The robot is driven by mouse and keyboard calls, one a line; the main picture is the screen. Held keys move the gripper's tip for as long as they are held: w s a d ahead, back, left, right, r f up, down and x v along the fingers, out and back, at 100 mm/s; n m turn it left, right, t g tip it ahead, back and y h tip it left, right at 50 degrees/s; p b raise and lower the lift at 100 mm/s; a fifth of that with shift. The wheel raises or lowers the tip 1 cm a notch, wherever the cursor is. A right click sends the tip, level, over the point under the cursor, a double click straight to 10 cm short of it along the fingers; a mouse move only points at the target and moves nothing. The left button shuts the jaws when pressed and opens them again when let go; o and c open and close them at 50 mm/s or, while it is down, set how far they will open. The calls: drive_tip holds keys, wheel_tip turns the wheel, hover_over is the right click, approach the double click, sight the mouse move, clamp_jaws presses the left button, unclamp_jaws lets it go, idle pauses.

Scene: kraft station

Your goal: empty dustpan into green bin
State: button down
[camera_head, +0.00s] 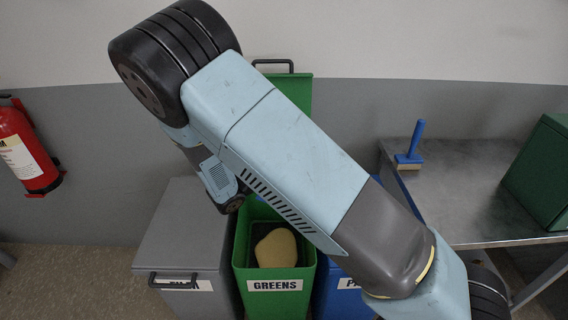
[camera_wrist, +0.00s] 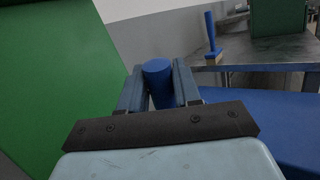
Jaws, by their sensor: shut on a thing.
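The green bin (camera_head: 275,250), labelled GREENS, stands open with its lid (camera_head: 293,92) raised behind it. A rounded yellow-beige thing (camera_head: 275,248) shows inside its mouth; I cannot tell what it is. In the wrist view, my gripper (camera_wrist: 159,82) is shut on a blue round handle (camera_wrist: 158,72), which I take as the dustpan's. The pan itself and any load are hidden. A green surface, likely the raised lid, fills the left of the wrist view (camera_wrist: 60,80). In the head view my arm crosses in front of the bin and hides the fingers.
A grey bin (camera_head: 185,235) with its lid shut stands left of the green bin, and a blue bin (camera_head: 338,290) stands right. A metal table (camera_head: 455,190) holds a blue-handled brush (camera_head: 414,145) and a green box (camera_head: 545,170). A red extinguisher (camera_head: 22,150) hangs left.

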drive_tip(key=shift+w+d+r+n+y, duration=0.1)
drive_tip(key=shift+w+r+n+y, duration=0.7)
drive_tip(key=shift+w+r+y, duration=0.35)
drive_tip(key=shift+w+r+n+y, duration=0.4)
drive_tip(key=shift+r+n+y, duration=0.2)
drive_tip(key=shift+r, duration=0.25)
